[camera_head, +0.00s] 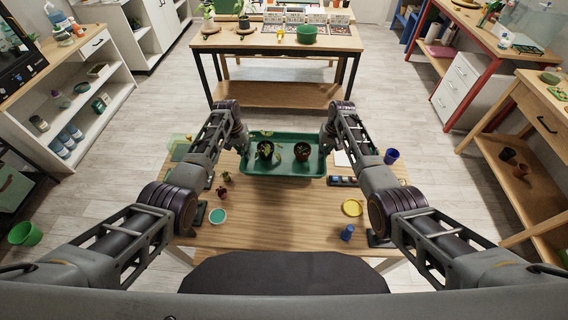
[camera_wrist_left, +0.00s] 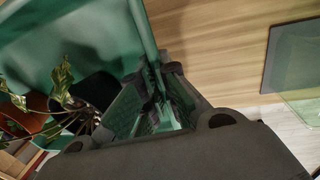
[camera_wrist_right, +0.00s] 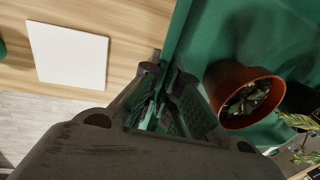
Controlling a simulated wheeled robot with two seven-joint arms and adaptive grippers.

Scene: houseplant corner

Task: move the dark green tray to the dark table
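The dark green tray (camera_head: 284,170) lies on the near wooden table and holds a dark pot with a plant (camera_head: 265,149) and a brown pot with a plant (camera_head: 302,151). My left gripper (camera_head: 243,146) is at the tray's left wall. In the left wrist view its fingers (camera_wrist_left: 160,88) are closed about the rim. My right gripper (camera_head: 326,146) is at the right wall. In the right wrist view its fingers (camera_wrist_right: 168,85) are closed about that rim. A table with black legs and a wooden top (camera_head: 240,42) stands ahead; I cannot tell if it is the dark table.
The near table (camera_head: 280,228) also holds a yellow dish (camera_head: 352,208), blue cups (camera_head: 391,156), a teal dish (camera_head: 217,216) and small plants. A white square (camera_wrist_right: 68,55) lies right of the tray. The far table bears a green bowl (camera_head: 306,33) and boxes. Floor lies between the tables.

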